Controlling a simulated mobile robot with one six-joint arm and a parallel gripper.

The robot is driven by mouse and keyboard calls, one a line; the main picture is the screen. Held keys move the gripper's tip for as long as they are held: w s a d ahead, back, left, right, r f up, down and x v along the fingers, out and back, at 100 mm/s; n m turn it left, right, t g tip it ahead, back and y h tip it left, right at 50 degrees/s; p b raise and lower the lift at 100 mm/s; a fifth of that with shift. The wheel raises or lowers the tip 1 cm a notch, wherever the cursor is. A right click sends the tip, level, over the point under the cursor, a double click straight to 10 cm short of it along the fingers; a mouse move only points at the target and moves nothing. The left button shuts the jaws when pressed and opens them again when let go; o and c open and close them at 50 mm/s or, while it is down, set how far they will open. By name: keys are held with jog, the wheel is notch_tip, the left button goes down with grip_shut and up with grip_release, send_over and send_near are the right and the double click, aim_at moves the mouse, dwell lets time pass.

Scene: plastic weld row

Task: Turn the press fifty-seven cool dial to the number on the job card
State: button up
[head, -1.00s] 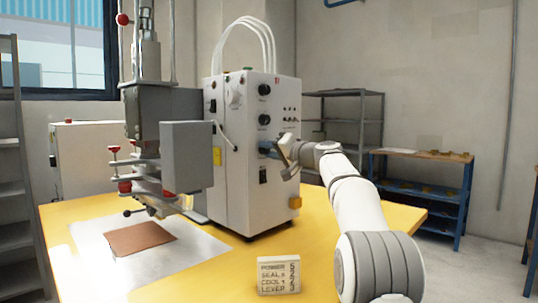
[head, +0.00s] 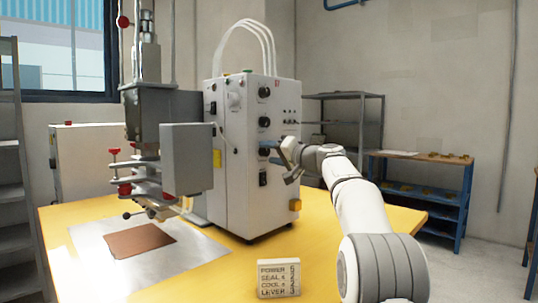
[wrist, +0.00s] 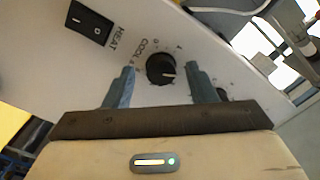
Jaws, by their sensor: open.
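The cool dial (wrist: 161,69) is a round black knob with a pale pointer line, beside the printed word COOL. In the wrist view it sits between the two blue-grey fingers of my gripper (wrist: 159,73), which are open with a gap on each side. In the head view my gripper (head: 277,152) is at the white press cabinet (head: 231,185), in front of the lowest dial (head: 263,152), which it partly hides. The job card (head: 279,279) stands on the yellow table with lines for POWER, SEAL, COOL and LEVER. Its numbers are too small to read surely.
Two more black dials, an upper one (head: 264,92) and a middle one (head: 264,122), sit above. A HEAT rocker switch (wrist: 89,22) is close by. The grey press head (head: 187,158) stands left, over a brown sheet (head: 139,239) on a metal plate. The table's front right is clear.

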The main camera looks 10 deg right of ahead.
jog(key=v, duration=0.7)
jog(key=s+a+n+g+h+p, duration=0.15)
jog(key=s+a+g+p, duration=0.25)
jog(key=s+p, duration=0.6)
jog(key=s+a+m+g+h+p, duration=0.1)
jog(key=s+a+g+h+p, duration=0.3)
jog(key=s+p, duration=0.5)
jog(key=s+d+f+n+g+h+p, duration=0.1)
jog(key=s+g+h+p, duration=0.1)
jog(key=s+p, duration=0.6)
jog(key=s+d+f+n+g+h+p, duration=0.1)
jog(key=s+p, duration=0.6)
jog(key=s, duration=0.9)
jog(key=shift+s+d+f+n+g+h+p, duration=0.2)
jog(key=shift+s+d+n+g+h+p, duration=0.25)
jog(key=shift+d+h, duration=0.45)
